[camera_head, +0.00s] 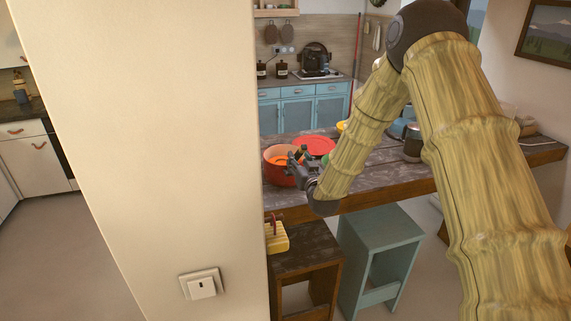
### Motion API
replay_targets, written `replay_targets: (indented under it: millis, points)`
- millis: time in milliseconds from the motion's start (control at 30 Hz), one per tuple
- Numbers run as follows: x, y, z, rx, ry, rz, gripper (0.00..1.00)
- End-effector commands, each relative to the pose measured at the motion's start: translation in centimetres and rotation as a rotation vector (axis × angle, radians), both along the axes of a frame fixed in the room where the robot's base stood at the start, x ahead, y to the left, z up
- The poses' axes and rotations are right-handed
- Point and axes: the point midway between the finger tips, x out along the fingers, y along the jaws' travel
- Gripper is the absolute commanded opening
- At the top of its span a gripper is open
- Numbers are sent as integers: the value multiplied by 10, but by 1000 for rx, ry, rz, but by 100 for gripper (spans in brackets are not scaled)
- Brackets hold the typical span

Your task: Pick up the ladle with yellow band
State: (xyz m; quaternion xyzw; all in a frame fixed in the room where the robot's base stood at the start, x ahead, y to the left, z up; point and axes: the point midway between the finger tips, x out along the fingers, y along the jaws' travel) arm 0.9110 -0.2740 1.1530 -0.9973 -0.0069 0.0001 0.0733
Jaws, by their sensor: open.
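I cannot make out a ladle with a yellow band in the head view. My gripper (295,161) is dark and small in this view, at the end of my arm over the near edge of the wooden table (380,180). It is open, and I see nothing held in it. It overlaps the right side of an orange-red pot (272,170) on the table; whether it touches the pot is unclear. Something orange shows inside the pot. My forearm and gripper hide part of the table.
A red plate (316,144) lies behind the gripper. A yellow item (277,238) rests on a dark stool (306,262); a blue-green stool (380,238) stands beside it. A large beige wall (170,150) blocks the left. Blue cabinets (298,112) stand behind.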

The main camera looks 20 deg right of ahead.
Motion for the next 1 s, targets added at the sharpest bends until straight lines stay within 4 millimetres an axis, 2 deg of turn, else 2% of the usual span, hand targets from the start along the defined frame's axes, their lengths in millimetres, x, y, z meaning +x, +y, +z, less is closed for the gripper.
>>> replay_targets:
  millis: [333,700,933,1000]
  points:
    - [35,0,-1,0,-1,0,43]
    - [42,0,-3,0,0,0,43]
    - [41,0,-3,0,0,0,1]
    - [41,0,-3,0,0,0,0]
